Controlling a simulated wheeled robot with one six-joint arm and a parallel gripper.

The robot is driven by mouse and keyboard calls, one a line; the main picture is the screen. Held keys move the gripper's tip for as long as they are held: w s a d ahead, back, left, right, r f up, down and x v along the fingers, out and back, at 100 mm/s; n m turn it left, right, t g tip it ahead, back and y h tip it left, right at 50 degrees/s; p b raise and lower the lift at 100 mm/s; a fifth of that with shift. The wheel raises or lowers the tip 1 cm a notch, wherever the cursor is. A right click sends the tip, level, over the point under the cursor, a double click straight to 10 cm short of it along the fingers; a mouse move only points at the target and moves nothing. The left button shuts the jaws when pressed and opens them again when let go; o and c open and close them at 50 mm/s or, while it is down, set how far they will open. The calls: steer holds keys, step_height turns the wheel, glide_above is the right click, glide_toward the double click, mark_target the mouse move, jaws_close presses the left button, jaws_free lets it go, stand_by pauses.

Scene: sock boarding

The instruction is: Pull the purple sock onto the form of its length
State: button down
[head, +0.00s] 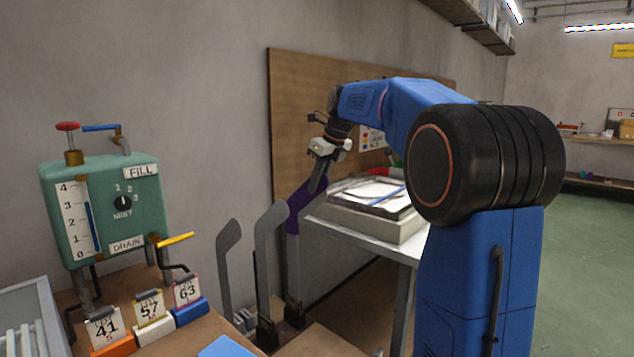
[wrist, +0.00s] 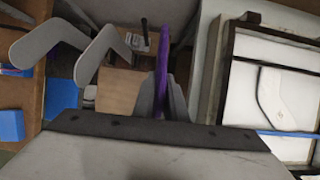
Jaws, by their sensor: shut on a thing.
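My gripper (head: 318,180) is shut on the purple sock (head: 297,203), which hangs down and slightly left from it. In the wrist view the sock (wrist: 162,70) shows as a thin upright strip ahead of the gripper. Three grey angled forms stand in a row: a left form (head: 228,262), a middle form (head: 267,265) and a right form (head: 293,270). The sock lies at the upper part of the right form. I cannot tell whether it is around that form or beside it. The left form (wrist: 45,38) and middle form (wrist: 105,50) are bare.
A green tank (head: 120,215) with a level gauge stands at the left. Number cards 41 (head: 106,328), 57 (head: 150,312) and 63 (head: 187,292) stand before it. A white-topped framed tray (head: 365,225) is on a table to the right, close to my gripper. A wall board (head: 300,100) is behind.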

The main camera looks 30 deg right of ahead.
mark_target(317, 193)
steer(key=shift+f, duration=1.8)
steer(key=c, duration=1.7)
jaws_free()
steer(key=v, duration=1.7)
steer(key=shift+s+r, duration=0.1)
steer(key=shift+s, duration=0.05)
